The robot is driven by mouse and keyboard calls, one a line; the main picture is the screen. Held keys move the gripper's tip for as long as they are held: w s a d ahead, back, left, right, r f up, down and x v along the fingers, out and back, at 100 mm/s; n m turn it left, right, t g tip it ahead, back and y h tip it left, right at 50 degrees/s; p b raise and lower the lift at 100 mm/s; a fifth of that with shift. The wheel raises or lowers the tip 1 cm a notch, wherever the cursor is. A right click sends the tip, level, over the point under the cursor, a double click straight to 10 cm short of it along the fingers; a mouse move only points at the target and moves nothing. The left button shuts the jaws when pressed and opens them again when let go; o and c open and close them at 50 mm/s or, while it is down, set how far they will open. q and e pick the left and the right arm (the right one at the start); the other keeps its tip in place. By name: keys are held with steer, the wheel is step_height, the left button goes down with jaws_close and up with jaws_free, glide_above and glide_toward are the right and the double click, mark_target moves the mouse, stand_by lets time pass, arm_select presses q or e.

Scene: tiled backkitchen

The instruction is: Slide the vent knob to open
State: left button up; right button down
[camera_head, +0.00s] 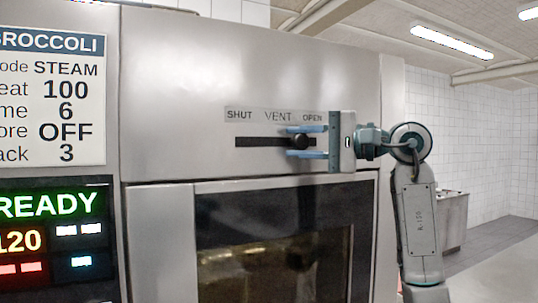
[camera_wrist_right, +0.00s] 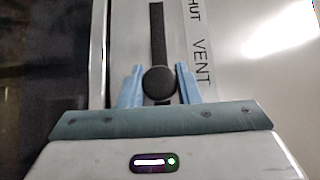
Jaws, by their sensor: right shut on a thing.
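The vent knob (camera_head: 300,142) is a round black knob on a dark horizontal slot (camera_head: 258,142) in the steel front panel. It stands toward the right part of the slot, between the words VENT and OPEN on the label (camera_head: 272,116). My right gripper (camera_head: 292,140) comes from the right, its two blue fingers above and below the knob, shut on it. In the right wrist view the knob (camera_wrist_right: 159,82) sits between the fingers (camera_wrist_right: 160,86), with a short dark piece of slot showing beyond it toward the gripper body. My left gripper is not in view.
The oven door with its dark window (camera_head: 275,245) lies just below the slot. A recipe card (camera_head: 55,95) and a lit display reading READY (camera_head: 50,206) are at the left. The tiled room to the right is open, with a low metal unit (camera_head: 452,220) farther back.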

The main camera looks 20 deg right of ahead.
steer(key=d, duration=0.3)
steer(key=shift+w+d, duration=0.1)
steer(key=shift+d, duration=0.5)
steer(key=shift+a, duration=0.1)
steer(key=c, duration=1.3)
jaws_free()
steer(key=shift+o, duration=1.1)
steer(key=shift+d, duration=0.35)
steer(key=shift+f+b, duration=0.1)
steer(key=shift+b, duration=0.25)
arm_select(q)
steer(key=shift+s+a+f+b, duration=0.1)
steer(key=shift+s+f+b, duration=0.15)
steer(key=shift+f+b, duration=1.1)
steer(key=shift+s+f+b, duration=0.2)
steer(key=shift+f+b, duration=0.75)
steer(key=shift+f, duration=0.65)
arm_select(e)
steer(key=v, duration=1)
steer(key=shift+s+d, duration=0.25)
steer(key=shift+s, duration=0.05)
